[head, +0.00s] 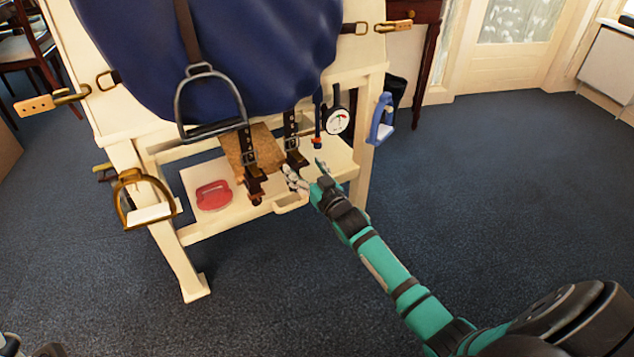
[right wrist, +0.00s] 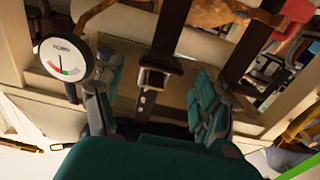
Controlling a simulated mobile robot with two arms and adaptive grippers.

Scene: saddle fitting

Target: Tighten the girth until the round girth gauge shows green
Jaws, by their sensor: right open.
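The round girth gauge (head: 337,120) is a white dial hanging at the right of the saddle stand. In the right wrist view the gauge (right wrist: 62,60) has red and green marks; its thin needle looks nearly vertical, and its exact reading is too small to tell. Two dark girth straps with metal buckles hang below the navy cloth, the left strap (head: 249,160) and the right strap (head: 292,140). My right gripper (head: 306,173) is open near the right strap's lower end. In the right wrist view a strap buckle (right wrist: 152,80) shows between the spread fingers.
The cream stand's shelf (head: 330,160) holds a red brush (head: 213,195) and a brown pad (head: 255,148). A stirrup (head: 210,105) hangs in front of the navy cloth (head: 250,40). A brass stirrup (head: 145,200) is at the left leg, a blue bottle (head: 382,120) at the right. Carpet around is clear.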

